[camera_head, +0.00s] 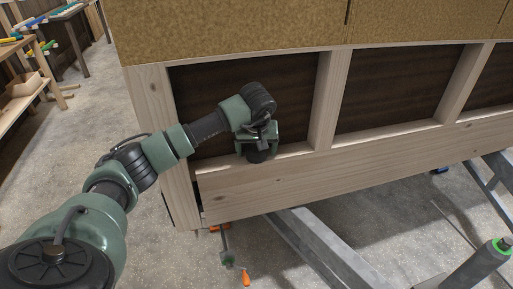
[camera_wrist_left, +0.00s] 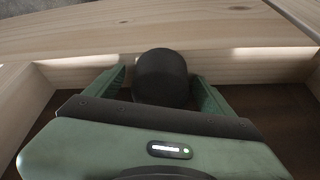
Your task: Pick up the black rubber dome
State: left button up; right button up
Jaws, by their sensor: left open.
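The black rubber dome (camera_wrist_left: 161,76) shows in the left wrist view as a dark rounded block between the two green fingers of my left gripper (camera_wrist_left: 160,84). The fingers are spread, with a small gap showing on the right side of the dome. In the head view the dome (camera_head: 257,155) is a dark shape just below my left gripper (camera_head: 258,145), partly hidden by it. It is close to the lower wooden rail of the frame. I cannot tell what the dome rests on.
A wooden frame (camera_head: 290,180) with dark recessed panels and upright studs surrounds the left gripper closely. Grey metal trestle beams (camera_head: 325,245) and an orange-handled clamp (camera_head: 245,277) are below. A workbench (camera_head: 20,90) stands at the far left. Concrete floor is open at left.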

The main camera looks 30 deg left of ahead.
pick_arm(q)
jog(key=c, duration=1.3)
jog(key=shift+c, duration=0.7)
pick_arm(e)
jog(key=shift+s+a, duration=0.25)
jog(key=shift+s, duration=0.2)
jog(key=shift+f, duration=0.1)
